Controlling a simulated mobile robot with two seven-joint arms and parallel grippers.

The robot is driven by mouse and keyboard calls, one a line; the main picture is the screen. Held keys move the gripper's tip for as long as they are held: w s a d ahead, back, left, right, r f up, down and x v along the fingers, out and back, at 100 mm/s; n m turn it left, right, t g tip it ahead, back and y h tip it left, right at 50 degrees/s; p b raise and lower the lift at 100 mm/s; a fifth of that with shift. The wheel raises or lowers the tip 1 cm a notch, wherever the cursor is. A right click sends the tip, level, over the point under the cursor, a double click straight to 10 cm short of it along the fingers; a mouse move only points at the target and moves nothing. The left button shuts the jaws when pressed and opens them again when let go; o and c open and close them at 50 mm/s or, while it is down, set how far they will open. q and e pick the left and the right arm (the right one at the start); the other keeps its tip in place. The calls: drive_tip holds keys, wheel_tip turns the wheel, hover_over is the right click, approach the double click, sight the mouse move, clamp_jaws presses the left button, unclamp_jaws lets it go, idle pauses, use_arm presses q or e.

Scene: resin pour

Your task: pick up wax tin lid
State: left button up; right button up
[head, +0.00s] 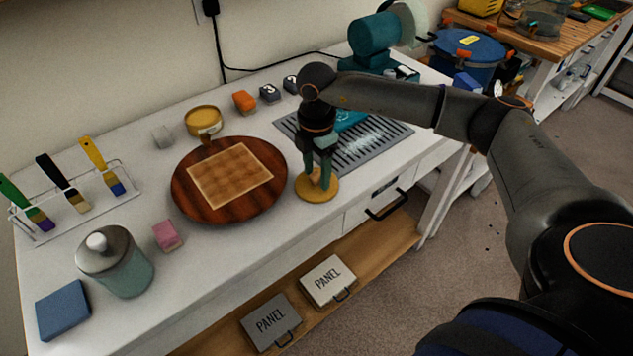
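The wax tin lid (330,189) is a flat, round, golden-yellow disc at the front edge of the white workbench, right of the round wooden board. My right gripper (319,182) points straight down at it, with its greenish fingers reaching the middle of the lid. The fingers cover part of the lid's top. I cannot tell whether they are closed on it, or whether the lid rests on the bench or is slightly raised. A yellow tin (203,122) stands farther back, behind the board. My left gripper is out of view.
The wooden board (187,198) lies left of the lid, and a grey slotted mat (375,151) lies behind it to the right. A brush rack (75,205), a lidded jar (125,276) and small blocks stand farther left. Open floor lies in front.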

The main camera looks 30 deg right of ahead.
clamp_jaws()
drive_tip(key=shift+r, duration=0.1)
idle(0.4)
